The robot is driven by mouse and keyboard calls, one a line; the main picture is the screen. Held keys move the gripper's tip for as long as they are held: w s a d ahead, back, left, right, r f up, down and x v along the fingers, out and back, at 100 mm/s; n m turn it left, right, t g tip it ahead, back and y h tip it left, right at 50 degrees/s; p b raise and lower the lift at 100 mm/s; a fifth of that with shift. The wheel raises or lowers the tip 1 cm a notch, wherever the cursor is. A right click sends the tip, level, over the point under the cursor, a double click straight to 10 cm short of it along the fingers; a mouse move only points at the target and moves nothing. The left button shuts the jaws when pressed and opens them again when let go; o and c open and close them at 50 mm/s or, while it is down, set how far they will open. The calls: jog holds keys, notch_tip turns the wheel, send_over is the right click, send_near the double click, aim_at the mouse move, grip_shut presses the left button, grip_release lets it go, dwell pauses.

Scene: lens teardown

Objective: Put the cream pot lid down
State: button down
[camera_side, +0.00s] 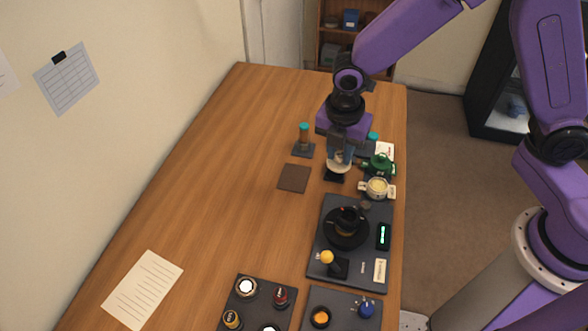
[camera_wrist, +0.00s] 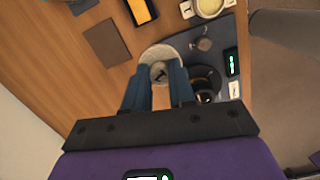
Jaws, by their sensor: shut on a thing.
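My gripper (camera_side: 338,158) is shut on the cream pot lid (camera_side: 337,169), a round cream disc with a small knob. The lid also shows in the wrist view (camera_wrist: 151,52), between and beyond the blue fingers (camera_wrist: 158,85). The cream pot (camera_side: 377,188) stands to the right and nearer the camera, uncovered, with pale yellow contents. It also shows at the top of the wrist view (camera_wrist: 209,7).
A green pot (camera_side: 379,165) stands close right of my gripper. The table's left side is mostly clear.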

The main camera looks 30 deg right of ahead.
jog(key=w+a+f, duration=0.1)
jog(key=w+f, duration=0.2)
jog(key=w+a+f, duration=0.2)
jog(key=w, duration=0.1)
jog(key=w+a+f, duration=0.2)
jog(key=w+f, duration=0.1)
jog(key=w, duration=0.1)
jog(key=shift+f, duration=0.3)
jog(key=shift+w+f, duration=0.15)
jog(key=shift+f, duration=1.5)
jog(key=shift+f, duration=0.15)
jog(key=c, duration=0.9)
grip_release()
jog(key=shift+c, duration=0.2)
notch_tip(320, 180, up, 12)
jog(key=a, duration=0.1)
jog(key=shift+s, duration=0.4)
jog(key=shift+a, duration=0.1)
